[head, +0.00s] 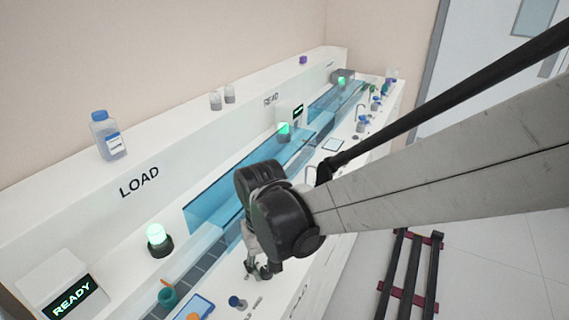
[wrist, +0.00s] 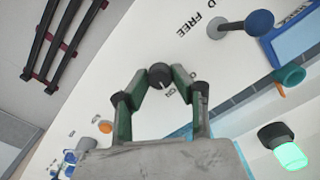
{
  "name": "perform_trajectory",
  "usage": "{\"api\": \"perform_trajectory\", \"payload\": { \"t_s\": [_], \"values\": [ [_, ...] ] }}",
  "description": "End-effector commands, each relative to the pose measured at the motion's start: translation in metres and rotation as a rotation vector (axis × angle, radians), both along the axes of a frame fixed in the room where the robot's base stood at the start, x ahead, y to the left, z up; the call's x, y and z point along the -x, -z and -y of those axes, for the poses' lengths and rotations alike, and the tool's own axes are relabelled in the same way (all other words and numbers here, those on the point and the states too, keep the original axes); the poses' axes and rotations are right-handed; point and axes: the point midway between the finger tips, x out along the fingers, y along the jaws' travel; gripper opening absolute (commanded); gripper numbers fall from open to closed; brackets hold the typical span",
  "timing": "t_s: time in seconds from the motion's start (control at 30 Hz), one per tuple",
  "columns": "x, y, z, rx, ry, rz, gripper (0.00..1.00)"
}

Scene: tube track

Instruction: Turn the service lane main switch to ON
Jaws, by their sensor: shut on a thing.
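My gripper (wrist: 160,78) has both fingers shut on a dark round knob (wrist: 160,75) on the white panel, which looks like the main switch. The fingers touch it from both sides. A faint light mark shows on the knob, but I cannot tell which setting it points to. Lettering beside it is partly covered by the fingers and not readable. In the head view my gripper (head: 258,271) is low over the front of the white bench (head: 325,205), and the knob cannot be made out there.
A blue-capped part (wrist: 259,23) and a teal cup (wrist: 291,75) are near the gripper. A blue-capped bottle (head: 107,135) stands on the back ledge. Clear blue channels (head: 215,205) run along the bench.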

Motion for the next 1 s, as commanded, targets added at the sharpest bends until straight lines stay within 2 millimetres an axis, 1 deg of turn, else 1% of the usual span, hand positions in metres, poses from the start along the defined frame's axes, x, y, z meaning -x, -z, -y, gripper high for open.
{"api": "perform_trajectory", "payload": {
  "t_s": [0.23,0.27,0.3,0.4,0.63,0.77,0.87,1.0],
  "values": [
    [0.000,0.000,0.000,0.000,0.001,0.000,0.00],
    [0.000,0.000,0.000,0.000,0.000,0.000,0.25],
    [0.000,0.000,0.000,0.000,0.000,0.000,0.30],
    [0.000,0.000,0.000,0.000,0.000,0.000,0.42],
    [0.000,0.000,0.000,0.000,0.000,0.000,0.42],
    [0.000,-0.005,0.000,0.000,0.000,0.000,0.42],
    [0.000,-0.015,0.000,0.000,0.000,0.000,0.42],
    [0.000,-0.038,0.000,0.000,0.000,0.000,0.42]
  ]
}}
